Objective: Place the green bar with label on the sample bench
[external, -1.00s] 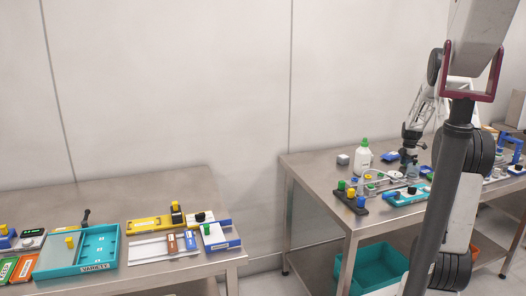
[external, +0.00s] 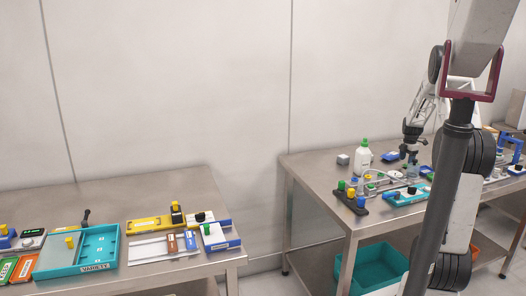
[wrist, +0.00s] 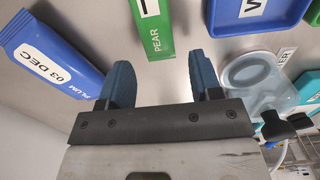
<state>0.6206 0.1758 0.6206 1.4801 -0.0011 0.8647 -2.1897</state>
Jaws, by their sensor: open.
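A green bar with a white label reading "PEAR" (wrist: 153,32) lies at the top of the wrist view, running out of the frame. My gripper (wrist: 162,75) is open, its two blue fingers apart with nothing between them. The bar lies ahead of the fingertips, roughly in line with the gap and apart from them. In the external view my gripper (external: 411,153) hangs above the right steel bench (external: 318,172); the bar is hard to make out there. A second steel bench (external: 150,195) stands at the left; no sign tells which one is the sample bench.
A blue "03 DEC PLUM" bar (wrist: 50,52) lies left of the green one. A clear round jar (wrist: 258,85) and a blue tray (wrist: 248,15) are at the right. A white bottle (external: 363,156) stands behind. The left bench holds a teal tray (external: 60,261) and has clear steel behind.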

